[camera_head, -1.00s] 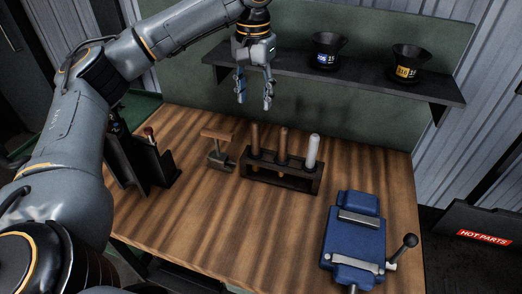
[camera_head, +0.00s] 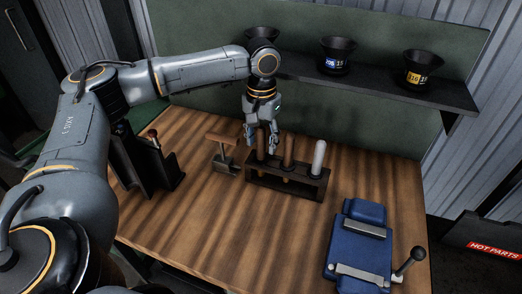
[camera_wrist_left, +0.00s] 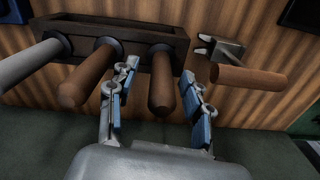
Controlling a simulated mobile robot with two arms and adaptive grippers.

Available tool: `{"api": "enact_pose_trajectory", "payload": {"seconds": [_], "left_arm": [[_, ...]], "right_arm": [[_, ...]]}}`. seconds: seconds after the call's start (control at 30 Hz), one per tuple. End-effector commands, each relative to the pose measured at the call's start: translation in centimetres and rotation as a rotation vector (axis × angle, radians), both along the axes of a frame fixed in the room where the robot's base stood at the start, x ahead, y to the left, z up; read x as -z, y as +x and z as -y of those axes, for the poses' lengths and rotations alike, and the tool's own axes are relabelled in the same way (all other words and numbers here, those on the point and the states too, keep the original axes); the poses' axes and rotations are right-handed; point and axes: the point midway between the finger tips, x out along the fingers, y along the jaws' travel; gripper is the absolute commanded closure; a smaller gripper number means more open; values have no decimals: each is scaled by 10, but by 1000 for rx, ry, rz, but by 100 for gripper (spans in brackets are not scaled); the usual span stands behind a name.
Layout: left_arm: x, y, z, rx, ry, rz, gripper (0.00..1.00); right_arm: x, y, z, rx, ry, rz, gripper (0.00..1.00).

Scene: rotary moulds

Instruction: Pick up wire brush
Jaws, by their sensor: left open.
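A dark rack (camera_head: 288,186) stands on the bench and holds three upright tools. Two have brown wooden handles, one in the middle (camera_head: 288,150) and one at the left. The third has a pale grey handle (camera_head: 318,158). Only handles show, so I cannot tell which tool is the wire brush. My left gripper (camera_head: 262,147) is open, pointing down over the rack's left end. In the left wrist view its fingers (camera_wrist_left: 160,76) lie on either side of the left wooden handle (camera_wrist_left: 162,92), with gaps visible. My right gripper is not in view.
A wooden-handled tool with a metal head (camera_head: 222,155) stands left of the rack. A blue vise (camera_head: 358,245) sits at the right. A black holder (camera_head: 155,165) is at the left. A shelf (camera_head: 385,93) with black cups is behind.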

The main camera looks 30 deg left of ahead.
Motion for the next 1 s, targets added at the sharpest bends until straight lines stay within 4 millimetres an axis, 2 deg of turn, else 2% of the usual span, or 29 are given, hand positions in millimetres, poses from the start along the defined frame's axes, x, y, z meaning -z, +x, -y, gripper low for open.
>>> {"api": "enact_pose_trajectory", "payload": {"seconds": [0.2,0.43,0.47,0.7,1.0], "left_arm": [[24,0,-1,0,0,0,50],[27,0,-1,0,0,1,50],[27,0,-1,0,0,1,52],[27,0,-1,0,0,1,100],[25,0,-1,0,0,2,100]], "right_arm": [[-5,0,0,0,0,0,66],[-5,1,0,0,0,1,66],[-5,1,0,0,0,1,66],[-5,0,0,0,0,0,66],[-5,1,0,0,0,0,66]]}}
